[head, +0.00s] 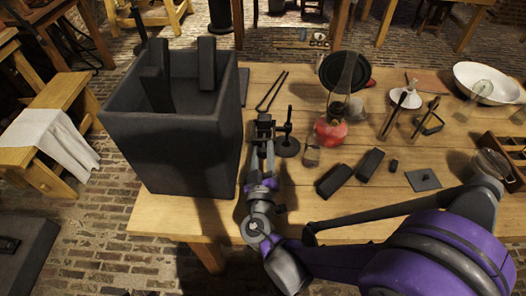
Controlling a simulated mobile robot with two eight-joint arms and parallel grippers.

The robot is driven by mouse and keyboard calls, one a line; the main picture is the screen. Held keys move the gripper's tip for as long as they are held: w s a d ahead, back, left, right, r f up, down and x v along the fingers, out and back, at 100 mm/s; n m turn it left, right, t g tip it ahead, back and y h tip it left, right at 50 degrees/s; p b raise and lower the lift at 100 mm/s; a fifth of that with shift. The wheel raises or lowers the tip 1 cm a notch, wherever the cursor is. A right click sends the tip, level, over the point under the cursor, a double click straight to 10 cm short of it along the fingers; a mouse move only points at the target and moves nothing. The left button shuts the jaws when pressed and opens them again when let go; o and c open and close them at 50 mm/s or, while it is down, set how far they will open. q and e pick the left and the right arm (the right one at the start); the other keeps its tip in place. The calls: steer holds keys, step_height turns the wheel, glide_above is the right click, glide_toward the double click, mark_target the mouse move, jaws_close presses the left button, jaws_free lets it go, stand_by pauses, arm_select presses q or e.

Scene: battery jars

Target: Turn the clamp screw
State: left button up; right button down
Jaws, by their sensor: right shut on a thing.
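A small dark stand with a round base (288,147) and a thin upright rod stands near the middle of the table. A dark clamp piece (265,121) sits to the left of the rod, joined to it as far as I can see. My right gripper (263,140) reaches up from the table's front edge and is shut on a dark part at the clamp, which looks like the clamp screw. The fingers largely hide the screw, and its turn cannot be read. My left gripper is out of view.
A tall dark open box (172,150) with dark slabs stands close on the left. A glass vessel with red contents (333,132), dark blocks (334,180) and a flat square plate (423,180) lie to the right. A wooden tray (512,150) is at the right edge.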

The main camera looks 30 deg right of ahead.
stand_by(0.4)
steer(key=shift+c, duration=2.2)
jaws_free()
steer(key=shift+a, duration=0.1)
steer(key=v, duration=1)
steer(key=shift+s+a, duration=0.2)
steer(key=shift+s, duration=0.1)
